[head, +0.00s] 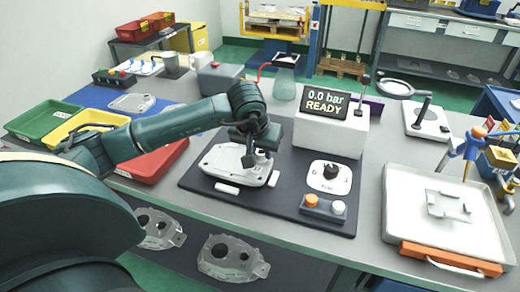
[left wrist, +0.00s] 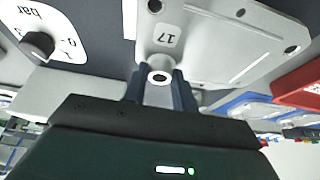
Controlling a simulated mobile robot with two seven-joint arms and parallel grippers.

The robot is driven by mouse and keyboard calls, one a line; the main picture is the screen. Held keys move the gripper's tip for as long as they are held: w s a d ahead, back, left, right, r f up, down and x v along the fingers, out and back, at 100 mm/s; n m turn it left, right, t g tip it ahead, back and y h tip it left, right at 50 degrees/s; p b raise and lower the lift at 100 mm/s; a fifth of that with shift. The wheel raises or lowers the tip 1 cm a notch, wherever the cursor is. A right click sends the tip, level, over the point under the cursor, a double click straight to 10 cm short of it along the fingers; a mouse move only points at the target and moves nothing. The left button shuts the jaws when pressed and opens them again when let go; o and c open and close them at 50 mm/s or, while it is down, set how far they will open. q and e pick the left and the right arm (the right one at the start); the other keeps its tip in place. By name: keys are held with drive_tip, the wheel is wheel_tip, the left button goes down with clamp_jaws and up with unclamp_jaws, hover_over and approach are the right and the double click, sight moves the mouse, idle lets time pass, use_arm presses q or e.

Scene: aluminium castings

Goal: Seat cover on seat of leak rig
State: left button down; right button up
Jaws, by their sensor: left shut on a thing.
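The cover is a pale grey cast plate (head: 222,162) with holes at its corners, over the dark base of the leak rig (head: 205,188). In the left wrist view the cover (left wrist: 215,40) bears a label reading 17 and a round boss. My left gripper (head: 250,158) is shut on the cover's boss; its two fingers (left wrist: 159,92) stand either side of it. The seat is hidden beneath the cover, and I cannot tell whether the cover touches it. The rig display (head: 325,104) reads 0.0 bar READY. My right gripper is not in view.
Red (head: 150,163), yellow and green trays are at left. A white tray (head: 400,215) stands at right.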

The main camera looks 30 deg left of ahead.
use_arm(q)
drive_tip(key=shift+b, duration=0.4)
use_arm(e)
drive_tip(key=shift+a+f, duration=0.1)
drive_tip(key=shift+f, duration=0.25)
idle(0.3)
